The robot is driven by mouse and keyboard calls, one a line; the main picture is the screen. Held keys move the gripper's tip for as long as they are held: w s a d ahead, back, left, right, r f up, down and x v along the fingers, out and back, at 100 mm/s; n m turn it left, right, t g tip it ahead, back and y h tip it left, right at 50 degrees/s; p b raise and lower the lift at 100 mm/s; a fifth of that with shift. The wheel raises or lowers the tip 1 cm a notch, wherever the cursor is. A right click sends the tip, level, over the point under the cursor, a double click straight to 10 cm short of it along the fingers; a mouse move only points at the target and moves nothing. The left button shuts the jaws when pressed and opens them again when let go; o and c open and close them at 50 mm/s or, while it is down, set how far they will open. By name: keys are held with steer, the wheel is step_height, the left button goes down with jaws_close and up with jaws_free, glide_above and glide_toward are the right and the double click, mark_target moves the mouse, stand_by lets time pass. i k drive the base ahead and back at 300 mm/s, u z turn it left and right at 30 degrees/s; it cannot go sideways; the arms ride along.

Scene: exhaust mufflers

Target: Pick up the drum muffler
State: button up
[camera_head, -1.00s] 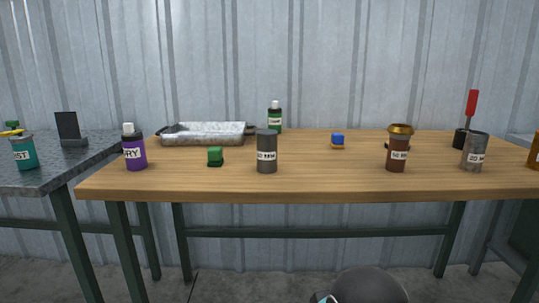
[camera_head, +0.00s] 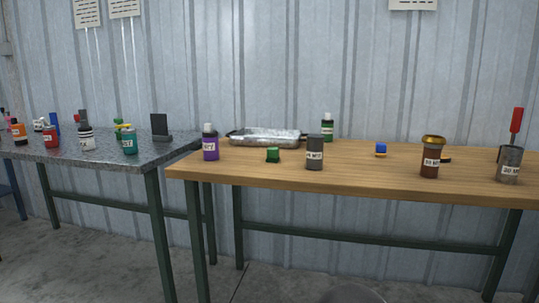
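I cannot make out for certain which thing is the drum muffler. A dark grey cylinder with a white label (camera_head: 315,152) stands upright near the front of the wooden table (camera_head: 400,187). A brown can with a gold top (camera_head: 431,158) and a mottled grey can (camera_head: 510,165) stand further right on the same table. My gripper is not in view.
A dark stone-topped table (camera_head: 100,158) with several bottles stands left. Bare floor lies in front.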

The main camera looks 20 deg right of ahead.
mark_target(315, 143)
steer(key=u, duration=1.35)
steer(key=i, duration=1.4)
steer(key=z, duration=1.45)
